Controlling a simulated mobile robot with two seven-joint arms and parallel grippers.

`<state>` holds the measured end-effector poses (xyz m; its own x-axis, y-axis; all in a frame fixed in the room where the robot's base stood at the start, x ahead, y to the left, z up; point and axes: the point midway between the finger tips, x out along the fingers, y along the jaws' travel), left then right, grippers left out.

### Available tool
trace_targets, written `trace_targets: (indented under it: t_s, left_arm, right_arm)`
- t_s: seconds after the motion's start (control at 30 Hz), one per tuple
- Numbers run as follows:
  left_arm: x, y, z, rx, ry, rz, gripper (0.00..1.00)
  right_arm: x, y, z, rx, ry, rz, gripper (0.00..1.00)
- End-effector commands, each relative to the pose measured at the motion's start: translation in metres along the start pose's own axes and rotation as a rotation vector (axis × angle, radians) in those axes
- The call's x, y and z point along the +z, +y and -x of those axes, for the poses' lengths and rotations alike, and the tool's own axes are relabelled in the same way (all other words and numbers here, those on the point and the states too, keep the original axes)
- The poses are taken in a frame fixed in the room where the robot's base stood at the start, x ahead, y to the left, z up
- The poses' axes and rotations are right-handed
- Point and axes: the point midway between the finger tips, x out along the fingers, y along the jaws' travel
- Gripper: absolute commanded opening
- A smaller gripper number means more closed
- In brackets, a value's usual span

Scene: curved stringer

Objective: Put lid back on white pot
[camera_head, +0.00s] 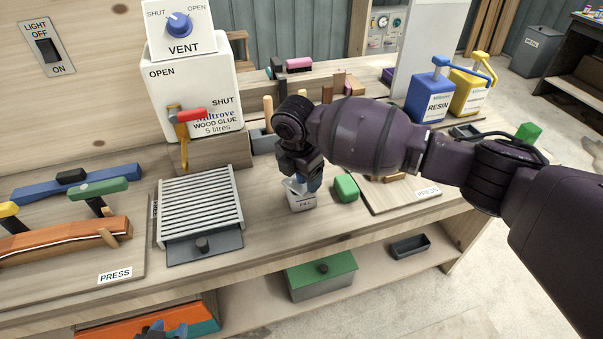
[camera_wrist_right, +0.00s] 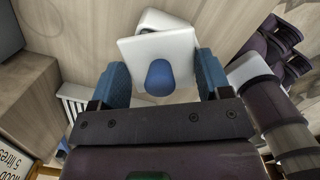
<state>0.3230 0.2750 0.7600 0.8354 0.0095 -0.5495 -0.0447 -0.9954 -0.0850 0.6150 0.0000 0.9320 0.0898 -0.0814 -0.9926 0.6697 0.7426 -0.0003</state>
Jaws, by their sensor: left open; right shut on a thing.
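The white pot (camera_head: 302,202) stands on the bench near its front edge, with a dark label on its front. My right gripper (camera_head: 303,180) is above it. In the right wrist view, its blue fingers (camera_wrist_right: 162,80) are shut on the square white lid (camera_wrist_right: 180,48), one at each side, with the blue knob (camera_wrist_right: 160,78) between them. The lid looks tilted above the pot (camera_wrist_right: 160,19); whether they touch I cannot tell. My left gripper (camera_head: 163,331) is open and low at the bottom edge of the head view, mostly cut off.
A slatted grille tray (camera_head: 201,208) lies to the left, below the wood glue container (camera_head: 192,90). Blue resin (camera_head: 432,98) and yellow (camera_head: 468,92) containers stand at the back right. A green box (camera_head: 320,276) is on the lower shelf.

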Motion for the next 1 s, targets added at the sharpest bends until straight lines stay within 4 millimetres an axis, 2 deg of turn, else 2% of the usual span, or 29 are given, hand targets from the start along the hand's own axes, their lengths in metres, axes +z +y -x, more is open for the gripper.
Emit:
trace_targets:
  t_s: [1.0]
  left_arm:
    - [-0.0052,-0.0004,0.0018,-0.001,0.006,0.001,0.43]
  right_arm:
    - [-0.0007,0.0001,-0.0005,0.0,0.0,0.001,0.49]
